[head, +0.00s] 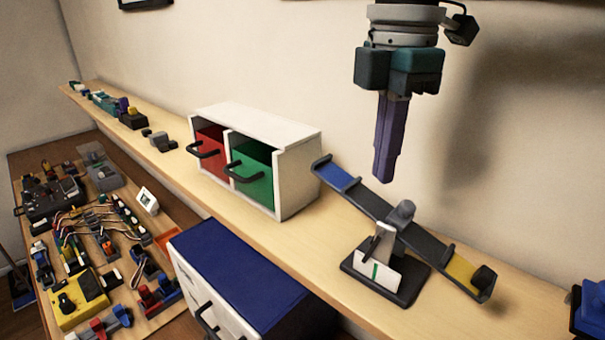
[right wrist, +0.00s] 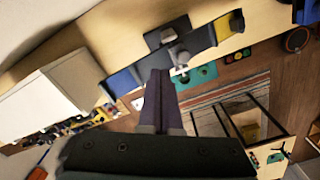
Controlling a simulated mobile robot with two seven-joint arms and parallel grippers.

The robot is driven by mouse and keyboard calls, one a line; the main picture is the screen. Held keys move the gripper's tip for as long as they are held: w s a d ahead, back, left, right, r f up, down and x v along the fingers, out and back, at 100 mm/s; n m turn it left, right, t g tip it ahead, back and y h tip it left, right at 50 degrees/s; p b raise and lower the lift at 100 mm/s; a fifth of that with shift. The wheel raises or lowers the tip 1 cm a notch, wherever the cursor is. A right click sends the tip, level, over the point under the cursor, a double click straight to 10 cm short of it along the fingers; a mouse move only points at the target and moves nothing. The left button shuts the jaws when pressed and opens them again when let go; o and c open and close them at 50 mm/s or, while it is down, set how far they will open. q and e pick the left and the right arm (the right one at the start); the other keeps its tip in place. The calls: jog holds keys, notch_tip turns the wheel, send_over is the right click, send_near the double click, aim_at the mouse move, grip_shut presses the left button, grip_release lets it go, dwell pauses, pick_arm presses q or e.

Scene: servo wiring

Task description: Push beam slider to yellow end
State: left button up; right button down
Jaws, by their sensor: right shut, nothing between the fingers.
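A dark tilting beam (head: 365,202) rests on a black stand (head: 408,278) on the shelf. Its blue end (head: 337,174) is raised at the left and its yellow end (head: 462,268) is low at the right. A grey rounded knob (head: 402,213) is at the beam's middle, and a dark round piece (head: 484,276) is at the yellow end. I cannot tell which is the slider. My right gripper (head: 384,180) is shut and empty, pointing down above and behind the beam. Its purple fingers also show in the right wrist view (right wrist: 159,75). My left gripper is out of view.
A white cabinet (head: 298,172) with a red drawer (head: 208,142) and a green drawer (head: 252,176) stands left of the beam. A blue-topped cabinet (head: 240,262) is in front. A dark blue object (head: 590,308) sits at the right edge. The wall is close behind.

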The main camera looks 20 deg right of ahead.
aim_at(377, 206)
jog(key=shift+f, duration=0.15)
jog(key=shift+f+b, duration=1.4)
jog(key=shift+f, duration=0.2)
